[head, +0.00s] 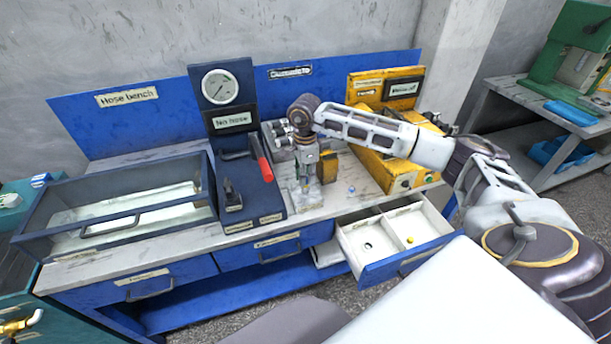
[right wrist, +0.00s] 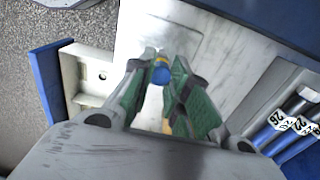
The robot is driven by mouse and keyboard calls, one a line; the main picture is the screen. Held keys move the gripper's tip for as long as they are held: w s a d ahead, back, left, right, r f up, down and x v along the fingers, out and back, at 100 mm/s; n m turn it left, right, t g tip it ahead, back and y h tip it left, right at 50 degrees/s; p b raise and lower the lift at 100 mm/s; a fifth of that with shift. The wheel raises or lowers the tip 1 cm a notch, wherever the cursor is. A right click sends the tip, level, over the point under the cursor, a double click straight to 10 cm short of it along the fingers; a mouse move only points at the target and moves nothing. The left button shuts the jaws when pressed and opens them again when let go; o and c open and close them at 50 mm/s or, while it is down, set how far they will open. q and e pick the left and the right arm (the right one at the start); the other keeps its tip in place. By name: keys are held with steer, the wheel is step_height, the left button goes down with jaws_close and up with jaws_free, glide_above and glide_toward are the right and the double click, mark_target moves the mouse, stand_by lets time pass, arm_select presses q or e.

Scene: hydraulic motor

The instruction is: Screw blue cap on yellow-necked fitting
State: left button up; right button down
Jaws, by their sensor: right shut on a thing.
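My right gripper (head: 304,205) points down over the bench top, right of the dark gauge stand. In the right wrist view its green-padded fingers (right wrist: 156,76) close around a small blue piece, which looks like the blue cap (right wrist: 161,75). The yellow-necked fitting cannot be made out clearly. A small blue-and-white piece (head: 351,189) lies on the bench right of the gripper. My left gripper is out of view.
An open drawer (head: 392,238) below holds a small yellow piece (head: 410,240) and a dark piece. A red-handled lever (head: 261,158) and gauge stand (head: 222,100) are left of the gripper. A yellow machine (head: 385,165) stands right, a glass-sided tank (head: 115,215) far left.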

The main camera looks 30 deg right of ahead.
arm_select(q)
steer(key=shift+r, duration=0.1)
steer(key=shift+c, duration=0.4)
arm_select(e)
steer(key=shift+f+m, duration=0.1)
steer(key=shift+m, duration=2.7)
steer(key=shift+m, duration=0.3)
arm_select(q)
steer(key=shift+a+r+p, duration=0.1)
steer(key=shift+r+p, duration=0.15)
steer(key=shift+p, duration=0.15)
arm_select(e)
steer(key=shift+m, duration=2.6)
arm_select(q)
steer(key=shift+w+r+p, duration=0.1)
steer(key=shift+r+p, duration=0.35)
arm_select(e)
steer(key=shift+a+m, duration=0.1)
steer(key=shift+m, duration=2.7)
